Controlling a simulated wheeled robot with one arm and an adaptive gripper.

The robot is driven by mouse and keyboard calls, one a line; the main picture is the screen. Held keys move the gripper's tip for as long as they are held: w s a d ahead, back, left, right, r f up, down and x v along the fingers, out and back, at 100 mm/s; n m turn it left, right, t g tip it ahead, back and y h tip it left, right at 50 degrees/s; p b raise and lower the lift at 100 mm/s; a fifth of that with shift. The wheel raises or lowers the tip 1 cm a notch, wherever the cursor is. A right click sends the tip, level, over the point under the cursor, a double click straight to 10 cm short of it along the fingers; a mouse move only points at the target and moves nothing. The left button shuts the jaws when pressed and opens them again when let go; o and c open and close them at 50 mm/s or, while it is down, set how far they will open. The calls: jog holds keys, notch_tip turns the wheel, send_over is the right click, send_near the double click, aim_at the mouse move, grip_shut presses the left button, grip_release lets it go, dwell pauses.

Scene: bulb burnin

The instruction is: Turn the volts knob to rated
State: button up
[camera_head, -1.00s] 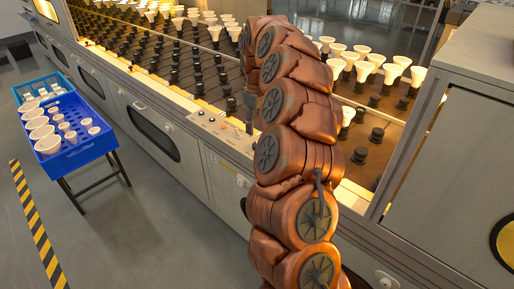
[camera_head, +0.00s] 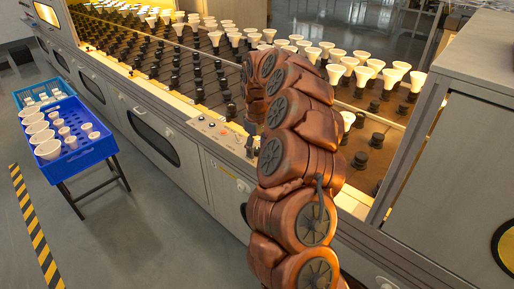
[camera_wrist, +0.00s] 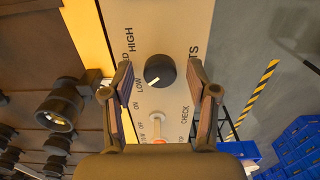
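The volts knob (camera_wrist: 159,71) is a round black knob with a white pointer mark, on a pale panel in the wrist view. Its mark points to the lower left, toward the word LOW. HIGH is printed farther up; another word beside it shows only its final D, and the label right of the knob shows only TS. My gripper (camera_wrist: 161,68) is open, with one finger on each side of the knob in the picture. I cannot tell if either finger touches it. In the head view my gripper (camera_head: 250,142) is over the control panel (camera_head: 211,127), partly hidden by my arm.
A toggle switch (camera_wrist: 156,124) with ON and OFF labels is below the knob, close to my gripper. A lamp socket (camera_wrist: 59,108) stands left of the panel. Rows of sockets and white bulbs (camera_head: 363,75) fill the rack behind. A blue crate (camera_head: 84,150) stands at left.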

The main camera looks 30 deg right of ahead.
grip_shut()
dwell(0.4)
jog(key=m+b, duration=0.1)
jog(key=m, duration=0.2)
jog(key=shift+f+m+b, duration=0.1)
jog(key=shift+m+b, duration=0.25)
jog(key=shift+m, duration=0.05)
jog(key=shift+m+b, duration=0.6)
jog(key=shift+m, duration=1.4)
jog(key=shift+o, duration=0.6)
grip_release()
jog(key=shift+r, duration=0.2)
